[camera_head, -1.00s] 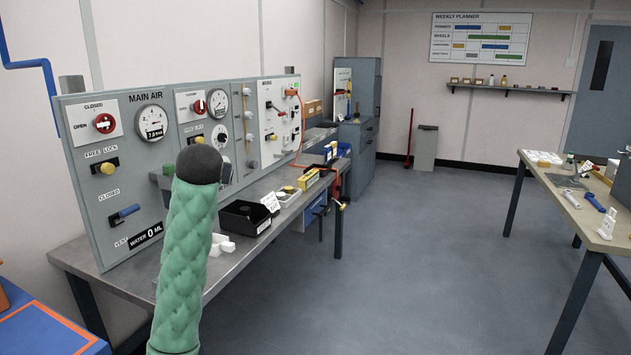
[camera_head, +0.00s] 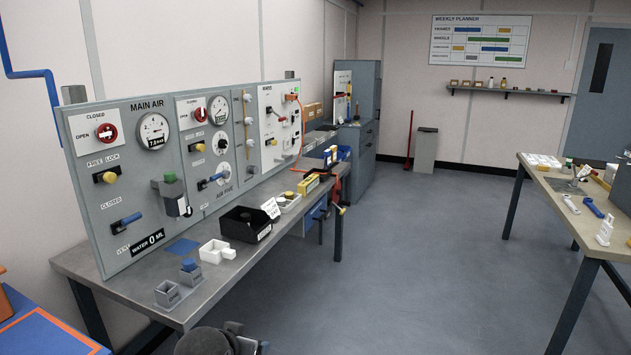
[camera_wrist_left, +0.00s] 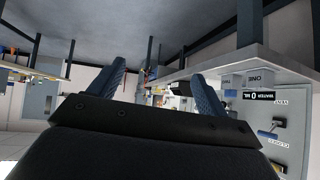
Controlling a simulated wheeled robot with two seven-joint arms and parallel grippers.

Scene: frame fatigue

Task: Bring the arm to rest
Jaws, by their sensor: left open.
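My left arm shows only as a dark rounded part (camera_head: 205,342) at the bottom edge of the head view, in front of the bench. Its fingers cannot be made out there. In the left wrist view my left gripper (camera_wrist_left: 158,80) has its two blue fingers spread apart with nothing held between them. That view is upside down, with the floor at the top and the bench and panel at the right. My right gripper is in neither view.
Another table (camera_head: 570,215) stands at the right. The floor (camera_head: 420,270) between them is clear.

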